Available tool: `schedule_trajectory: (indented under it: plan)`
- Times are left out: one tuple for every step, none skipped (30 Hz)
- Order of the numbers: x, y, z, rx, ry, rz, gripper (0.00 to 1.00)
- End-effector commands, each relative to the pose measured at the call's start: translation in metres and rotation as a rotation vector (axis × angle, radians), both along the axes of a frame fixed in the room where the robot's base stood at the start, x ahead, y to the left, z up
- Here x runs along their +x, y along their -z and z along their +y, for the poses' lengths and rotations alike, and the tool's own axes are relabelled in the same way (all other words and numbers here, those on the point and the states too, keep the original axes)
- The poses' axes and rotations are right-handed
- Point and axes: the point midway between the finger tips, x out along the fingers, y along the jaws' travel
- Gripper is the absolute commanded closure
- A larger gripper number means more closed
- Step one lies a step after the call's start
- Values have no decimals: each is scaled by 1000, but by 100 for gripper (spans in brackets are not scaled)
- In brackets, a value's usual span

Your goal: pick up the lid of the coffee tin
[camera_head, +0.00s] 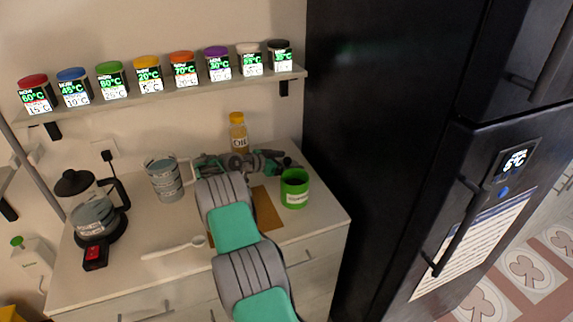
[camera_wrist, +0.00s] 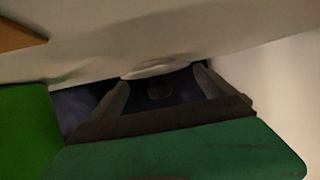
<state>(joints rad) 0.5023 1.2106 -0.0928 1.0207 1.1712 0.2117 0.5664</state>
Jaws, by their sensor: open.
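The green coffee tin (camera_head: 295,190) stands upright on the counter, right of my gripper. Its top looks open and dark inside. A plain green surface, likely its side, fills the left of the wrist view (camera_wrist: 28,130). My gripper (camera_head: 282,161) is low over the back of the counter, behind the tin; its fingertips are small and unclear there. In the wrist view my gripper (camera_wrist: 163,76) is open, with its fingers spread. A thin pale oval (camera_wrist: 155,69) shows at the fingertips. It may be the lid, but I cannot tell, nor whether the fingers touch it.
An oil bottle (camera_head: 238,135) stands behind my wrist. A measuring jug (camera_head: 163,180), coffee maker (camera_head: 93,215) and white spoon (camera_head: 175,248) are left. A brown board (camera_head: 268,213) lies under my arm. The dark fridge (camera_head: 390,130) bounds the right. Spice dispensers line the shelf (camera_head: 160,92).

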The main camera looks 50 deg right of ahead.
Motion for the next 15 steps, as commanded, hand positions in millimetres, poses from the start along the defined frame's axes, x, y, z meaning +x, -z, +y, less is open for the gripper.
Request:
schedule_trajectory:
  plan:
    - [0, 0, -1, 0, -1, 0, 7]
    - [0, 1, -1, 0, -2, -1, 7]
    - [1, 1, 0, 0, -2, -1, 7]
    - [1, 1, 0, 0, -2, -1, 7]
    - [1, 1, 0, 1, -2, 0, 7]
    - [0, 1, 0, 1, -1, 0, 9]
    - [0, 1, 0, 1, -1, 0, 12]
    - [0, 1, 0, 1, -1, 0, 14]
    - [0, 1, 0, 1, -1, 0, 17]
    - [0, 1, 0, 1, -1, 0, 20]
    - [0, 1, 0, 1, -1, 0, 22]
    - [0, 1, 0, 1, -1, 0, 25]
    - [0, 1, 0, 1, -1, 0, 28]
    - [0, 1, 0, 1, -1, 0, 30]
    - [0, 1, 0, 1, -1, 0, 34]
